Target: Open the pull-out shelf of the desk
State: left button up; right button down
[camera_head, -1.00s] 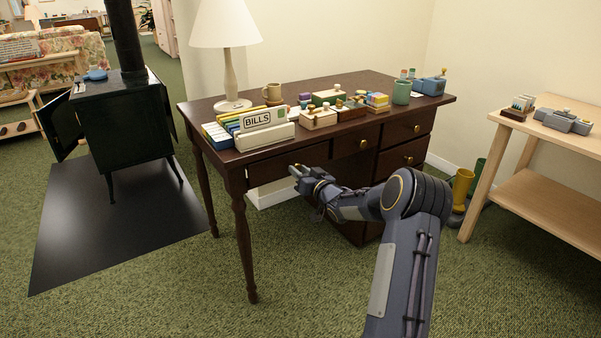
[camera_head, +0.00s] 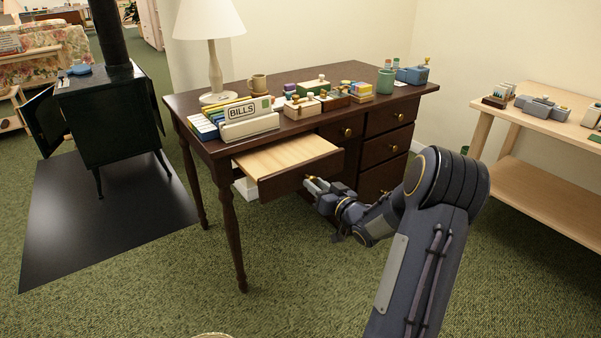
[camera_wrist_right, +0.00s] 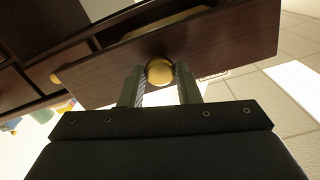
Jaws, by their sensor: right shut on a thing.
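The dark brown wooden desk (camera_head: 225,160) stands in the middle of the head view. Its pull-out shelf (camera_head: 290,155) sticks out from the front on the left, with a pale wood top and a dark front. My right gripper (camera_head: 311,183) is at the shelf's front, shut on its round brass knob. In the right wrist view the knob (camera_wrist_right: 160,71) sits between the two fingers, against the dark front panel (camera_wrist_right: 215,50). My left gripper is not in view.
A black stove (camera_head: 110,120) is at left and a light wood table (camera_head: 540,125) at right. Carpet in front is clear.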

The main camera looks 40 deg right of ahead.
jog(key=s+a, duration=0.1)
jog(key=s, duration=1)
jog(key=shift+w+a, duration=0.1)
jog(key=c, duration=1.1)
grip_release()
jog(key=shift+o, duration=0.2)
jog(key=s+p, duration=0.2)
jog(key=s, duration=0.5)
jog(key=shift+s+a, duration=0.4)
